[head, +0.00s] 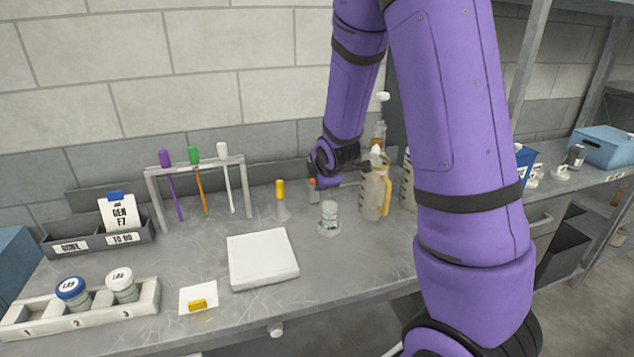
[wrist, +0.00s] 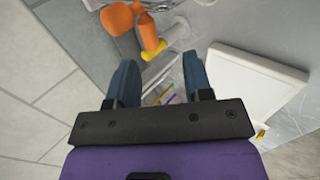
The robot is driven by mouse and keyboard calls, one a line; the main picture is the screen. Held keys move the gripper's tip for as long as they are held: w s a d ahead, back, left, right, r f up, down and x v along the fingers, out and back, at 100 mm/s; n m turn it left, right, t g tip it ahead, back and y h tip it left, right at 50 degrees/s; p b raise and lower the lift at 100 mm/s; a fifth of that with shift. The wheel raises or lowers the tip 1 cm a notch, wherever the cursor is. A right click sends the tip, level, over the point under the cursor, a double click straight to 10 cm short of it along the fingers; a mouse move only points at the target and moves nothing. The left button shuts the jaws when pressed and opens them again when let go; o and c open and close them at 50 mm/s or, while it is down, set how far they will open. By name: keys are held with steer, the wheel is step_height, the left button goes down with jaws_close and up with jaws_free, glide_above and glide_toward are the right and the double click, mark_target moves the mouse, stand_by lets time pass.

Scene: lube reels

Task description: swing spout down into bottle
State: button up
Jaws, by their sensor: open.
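A small clear bottle (head: 328,217) stands upright on the bench in the head view. Just behind it to the right is a pale jug (head: 372,195) with a yellow handle and a white top. My gripper (head: 322,178) is above and behind the clear bottle, its fingers largely hidden by my wrist. In the wrist view my gripper (wrist: 160,85) has two blue fingers spread apart with nothing gripped between them. An orange part (wrist: 122,18) shows beyond the fingers; its orange tip (head: 312,183) shows beside my gripper in the head view. I cannot tell which part is the spout.
A white pad (head: 262,259) lies in front. A rack (head: 195,165) with coloured tools stands at left. My arm hides much of the right side.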

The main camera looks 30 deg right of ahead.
steer(key=shift+v, duration=2.5)
steer(key=s+a+r+m+g, duration=0.1)
steer(key=s+a+r+m, duration=0.2)
steer(key=s, duration=0.6)
steer(key=s+a+r+m+g+y, duration=0.1)
steer(key=s+a+r+m, duration=0.3)
steer(key=s+r+m, duration=0.3)
steer(key=s+a+r+m+g+y, duration=0.1)
steer(key=s+a+r+m, duration=0.3)
steer(key=s+r, duration=0.3)
steer(key=s, duration=0.3)
steer(key=shift+s+a+m, duration=0.25)
steer(key=shift+s+m, duration=0.1)
steer(key=shift+m, duration=0.05)
